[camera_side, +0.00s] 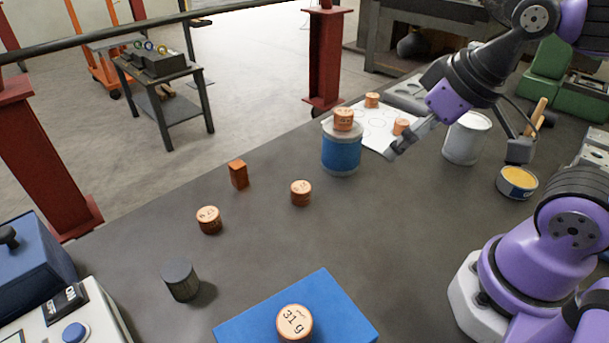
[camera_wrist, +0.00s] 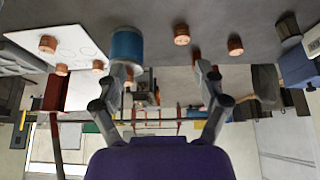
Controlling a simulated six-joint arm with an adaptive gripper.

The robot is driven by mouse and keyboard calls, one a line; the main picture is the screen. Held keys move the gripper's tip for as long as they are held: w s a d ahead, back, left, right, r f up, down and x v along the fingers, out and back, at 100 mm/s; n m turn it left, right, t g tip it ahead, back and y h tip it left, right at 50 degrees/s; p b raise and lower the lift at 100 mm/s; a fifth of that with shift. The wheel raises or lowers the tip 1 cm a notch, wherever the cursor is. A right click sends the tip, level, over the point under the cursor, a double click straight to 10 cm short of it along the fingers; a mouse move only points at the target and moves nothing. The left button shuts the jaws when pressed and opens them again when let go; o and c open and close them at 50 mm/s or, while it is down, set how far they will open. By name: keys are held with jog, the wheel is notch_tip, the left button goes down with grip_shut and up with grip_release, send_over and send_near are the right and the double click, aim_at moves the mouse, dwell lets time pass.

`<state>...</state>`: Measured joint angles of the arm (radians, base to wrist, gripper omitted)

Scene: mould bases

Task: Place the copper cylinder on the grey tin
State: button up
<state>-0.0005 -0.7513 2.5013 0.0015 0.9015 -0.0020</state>
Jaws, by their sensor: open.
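The grey tin (camera_side: 467,140) stands upright at the back right of the bench in the side view, behind my gripper. Several copper cylinders are in view, and which one is meant I cannot tell. One copper cylinder (camera_side: 344,119) sits on top of a blue tin (camera_side: 341,155). Two others, a nearer one (camera_side: 209,220) and a farther one (camera_side: 301,193), stand on the bench. Another (camera_side: 294,323), marked 31 g, sits on a blue pad. My gripper (camera_side: 398,145) is open and empty, right of the blue tin. The wrist view shows its spread fingers (camera_wrist: 161,74).
A copper block (camera_side: 238,174) and a dark cylinder (camera_side: 180,281) stand at left. A yellow-filled can (camera_side: 517,183) stands right of the grey tin. The bench middle is clear.

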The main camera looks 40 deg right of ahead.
jog(key=m+y, duration=1.1)
jog(key=m, duration=1)
send_near(207, 213)
jog(key=shift+s+d+f, duration=0.45)
jog(key=shift+w+a+f+m+y, duration=0.15)
jog(key=shift+f+m+y, duration=0.2)
jog(key=shift+m, duration=0.55)
jog(key=shift+w+a+m, duration=0.15)
jog(key=shift+m, duration=0.15)
jog(key=shift+t, duration=0.4)
jog(key=x, duration=1)
jog(key=shift+f, duration=0.1)
grip_shut()
